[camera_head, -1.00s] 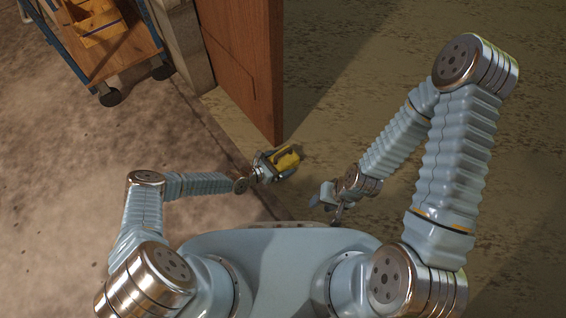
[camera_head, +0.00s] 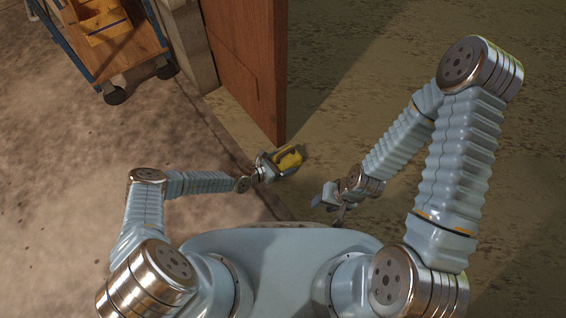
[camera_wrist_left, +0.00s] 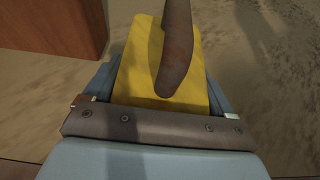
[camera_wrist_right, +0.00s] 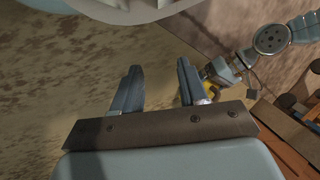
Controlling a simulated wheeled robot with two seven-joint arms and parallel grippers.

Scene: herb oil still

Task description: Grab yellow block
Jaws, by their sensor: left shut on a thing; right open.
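The yellow block (camera_head: 289,158) is held between the fingers of my left gripper (camera_head: 283,161), in front of my body near the lower end of a wooden panel. In the left wrist view the block (camera_wrist_left: 142,72) fills the space between the two fingers, and a brown handle-like piece (camera_wrist_left: 176,50) rises from its top. The block's underside is hidden. My right gripper (camera_head: 322,199) is open and empty, to the right of the block and apart from it. In the right wrist view its two fingers (camera_wrist_right: 157,88) stand apart, and the yellow block (camera_wrist_right: 212,92) shows beyond them.
A wooden door-like panel (camera_head: 252,70) stands upright just beyond my left gripper, beside a pale wall edge (camera_head: 190,45). A wheeled cart (camera_head: 125,55) with a wooden tray (camera_head: 100,20) is at the upper left. The floor at the right is clear.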

